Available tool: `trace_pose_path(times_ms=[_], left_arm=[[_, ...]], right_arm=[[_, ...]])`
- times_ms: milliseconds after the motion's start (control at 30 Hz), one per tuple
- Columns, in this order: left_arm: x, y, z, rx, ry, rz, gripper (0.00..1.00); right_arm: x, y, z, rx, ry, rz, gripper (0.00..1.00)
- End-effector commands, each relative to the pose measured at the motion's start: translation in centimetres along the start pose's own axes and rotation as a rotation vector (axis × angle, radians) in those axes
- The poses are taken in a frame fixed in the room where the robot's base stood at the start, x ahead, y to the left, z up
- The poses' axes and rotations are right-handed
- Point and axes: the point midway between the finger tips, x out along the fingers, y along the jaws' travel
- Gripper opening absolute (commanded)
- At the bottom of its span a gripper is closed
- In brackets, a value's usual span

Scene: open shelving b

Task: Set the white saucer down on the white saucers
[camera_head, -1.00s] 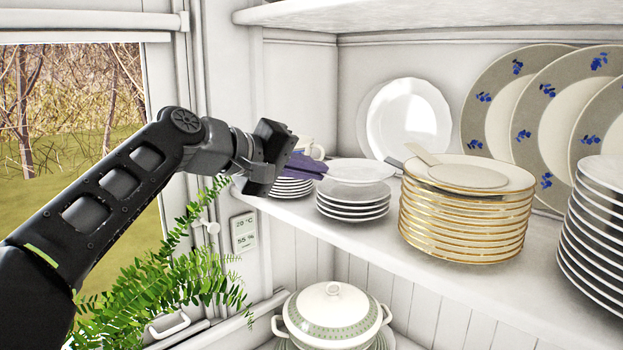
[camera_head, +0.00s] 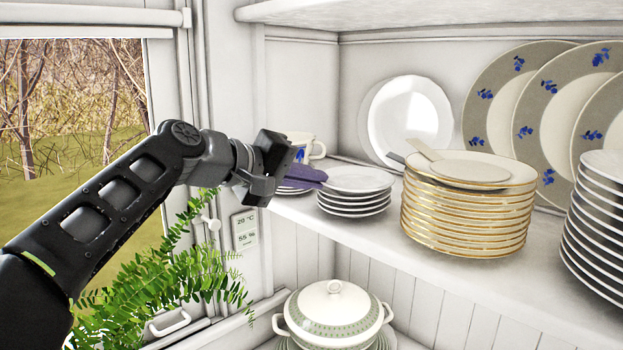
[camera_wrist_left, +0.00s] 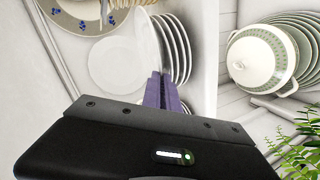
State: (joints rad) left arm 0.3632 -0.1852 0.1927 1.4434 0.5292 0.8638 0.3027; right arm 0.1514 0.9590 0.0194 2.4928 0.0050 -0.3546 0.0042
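The white saucer (camera_head: 358,178) is at the top of the short stack of white saucers (camera_head: 353,207) on the shelf. It looks level and lined up with them, touching or almost touching. My left gripper (camera_head: 318,177) comes in from the left with its purple fingers at the saucer's left rim. In the left wrist view the fingers (camera_wrist_left: 162,92) are close together, with the rim of the saucer (camera_wrist_left: 148,45) between them. The stack (camera_wrist_left: 178,48) shows edge-on beside it there. My right gripper is not in view.
A mug (camera_head: 316,150) and another small white stack (camera_head: 293,190) stand behind my left gripper. Gold-rimmed plates (camera_head: 465,225) stand close to the right. A white plate (camera_head: 408,115) leans at the back. A tureen (camera_head: 332,312) is below, a plant (camera_head: 170,275) at lower left.

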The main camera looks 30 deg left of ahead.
Motion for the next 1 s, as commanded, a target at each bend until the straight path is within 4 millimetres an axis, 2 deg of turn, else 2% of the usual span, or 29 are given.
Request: trace_pose_path(times_ms=[33,200,733,867,1000], left_arm=[[0.4,-0.6,0.3,-0.003,-0.013,-0.011,0.12],[0.5,-0.7,0.4,-0.004,-0.016,-0.013,0.25],[0.5,-0.5,0.3,-0.005,-0.019,-0.016,0.25],[0.0,0.6,-0.2,-0.005,-0.017,-0.016,0.25],[-2.3,0.2,-0.1,-0.002,-0.01,-0.012,0.25]], right_arm=[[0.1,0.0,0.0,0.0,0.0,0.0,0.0],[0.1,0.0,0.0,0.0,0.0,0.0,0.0],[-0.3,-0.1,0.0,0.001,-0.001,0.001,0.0],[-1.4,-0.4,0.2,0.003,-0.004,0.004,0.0],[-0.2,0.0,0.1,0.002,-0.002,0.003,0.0]])
